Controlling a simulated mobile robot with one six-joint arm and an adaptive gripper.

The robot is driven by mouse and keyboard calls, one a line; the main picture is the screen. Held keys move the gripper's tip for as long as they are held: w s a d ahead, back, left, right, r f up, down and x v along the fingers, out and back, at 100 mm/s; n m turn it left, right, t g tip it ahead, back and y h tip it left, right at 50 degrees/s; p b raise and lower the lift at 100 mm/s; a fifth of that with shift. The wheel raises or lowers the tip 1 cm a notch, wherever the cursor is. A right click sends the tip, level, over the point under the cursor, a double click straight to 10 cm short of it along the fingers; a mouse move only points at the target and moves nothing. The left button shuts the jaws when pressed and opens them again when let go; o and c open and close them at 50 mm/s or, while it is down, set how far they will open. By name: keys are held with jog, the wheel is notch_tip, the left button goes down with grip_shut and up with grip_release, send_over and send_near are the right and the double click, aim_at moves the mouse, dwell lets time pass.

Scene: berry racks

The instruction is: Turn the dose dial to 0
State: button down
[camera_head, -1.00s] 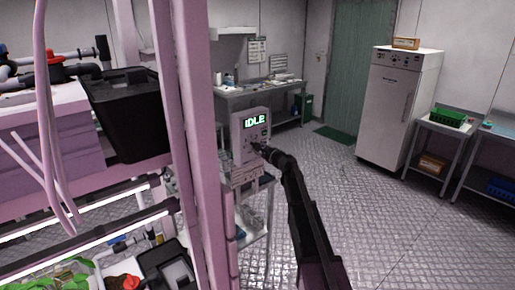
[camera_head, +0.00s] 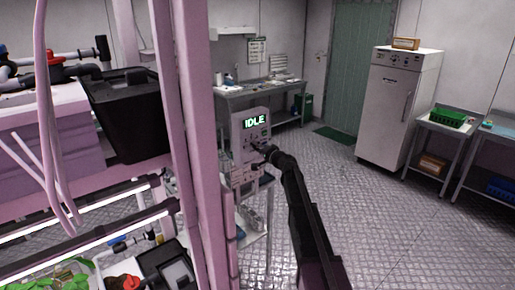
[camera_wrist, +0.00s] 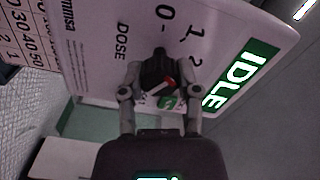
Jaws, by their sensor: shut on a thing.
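The dose dial (camera_wrist: 152,68) is a dark knob on a pale control box (camera_head: 239,128). In the wrist view it has a red and white mark on the side towards me. The printed numbers 0 (camera_wrist: 166,12), 1 and 2 curve around it, with the word DOSE (camera_wrist: 121,42) to the left. I cannot tell exactly which number the mark points at. The box's green display (camera_wrist: 242,75) reads IDLE. My gripper (camera_wrist: 158,78) is shut on the dial, one finger at each side. In the head view my gripper (camera_head: 262,147) meets the box front, and the dial is mostly hidden.
A pink rack post (camera_head: 190,150) stands close on the left, beside a black bin (camera_head: 125,115). A grey bench (camera_head: 280,88) is behind the box. A white cabinet (camera_head: 388,110) and a side table with a green crate (camera_head: 446,118) stand at right. The floor at right is clear.

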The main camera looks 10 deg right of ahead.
jog(key=n, duration=0.4)
jog(key=shift+w, duration=0.1)
jog(key=shift+n, duration=2.1)
jog(key=shift+c, duration=1.6)
grip_release()
jog(key=shift+s, duration=0.2)
jog(key=v, duration=1.1)
jog(key=shift+s+d, duration=0.2)
jog(key=shift+s, duration=0.1)
